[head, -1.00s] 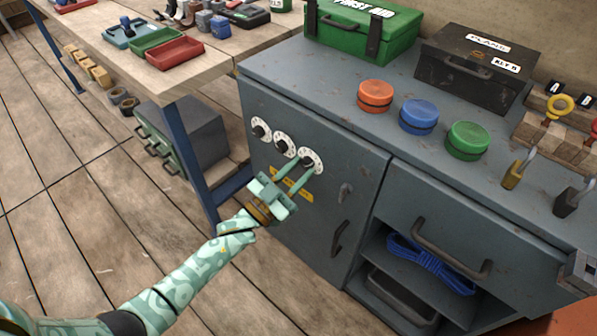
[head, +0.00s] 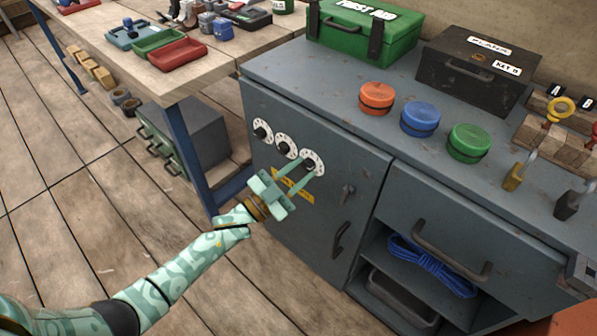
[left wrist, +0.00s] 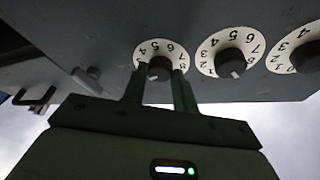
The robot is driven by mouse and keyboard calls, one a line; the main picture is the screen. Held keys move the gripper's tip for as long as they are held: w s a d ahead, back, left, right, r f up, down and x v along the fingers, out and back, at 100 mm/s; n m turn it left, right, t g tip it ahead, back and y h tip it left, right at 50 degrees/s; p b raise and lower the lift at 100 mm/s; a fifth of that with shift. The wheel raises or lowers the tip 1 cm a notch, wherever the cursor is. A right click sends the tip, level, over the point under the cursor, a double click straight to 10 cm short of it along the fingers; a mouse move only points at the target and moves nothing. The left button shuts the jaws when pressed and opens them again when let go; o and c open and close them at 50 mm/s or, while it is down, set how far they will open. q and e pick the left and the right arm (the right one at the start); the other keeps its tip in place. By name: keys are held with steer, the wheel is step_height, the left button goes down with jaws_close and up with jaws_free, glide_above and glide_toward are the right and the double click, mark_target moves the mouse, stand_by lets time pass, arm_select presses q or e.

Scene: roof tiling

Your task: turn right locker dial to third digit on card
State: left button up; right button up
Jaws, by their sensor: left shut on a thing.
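Three white dials with dark knobs sit in a row on the grey locker door (head: 370,165): a left dial (head: 260,126), a middle dial (head: 285,141) and the right dial (head: 318,158). My left gripper (head: 306,166) is shut on the right dial's knob, one finger on each side. In the left wrist view the held dial (left wrist: 147,48) is leftmost, its knob (left wrist: 159,70) between the fingers; digits around 4 to 6 show on its rim, and its pointer cannot be read. A yellow plate (head: 294,189) is below the dials, partly covered. I cannot make out a card with digits.
A latch (head: 347,193) and a handle (head: 340,238) are on the same door. Orange (head: 376,97), blue (head: 419,118) and green (head: 468,142) round pieces stand on the cabinet top. A workbench (head: 100,45) is at the back left. The floor before the door is clear.

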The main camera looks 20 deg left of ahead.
arm_select(q)
steer(key=o, duration=1)
steer(key=p+v, duration=0.2)
steer(key=v, duration=1.4)
steer(key=shift+s+a+f, duration=0.1)
steer(key=shift+a+f, duration=0.05)
steer(key=shift+a, duration=0.05)
arm_select(e)
steer(key=shift+s+a+r+m, duration=0.3)
steer(key=shift+a+r, duration=0.3)
steer(key=shift+a, duration=0.25)
steer(key=shift+d, duration=0.15)
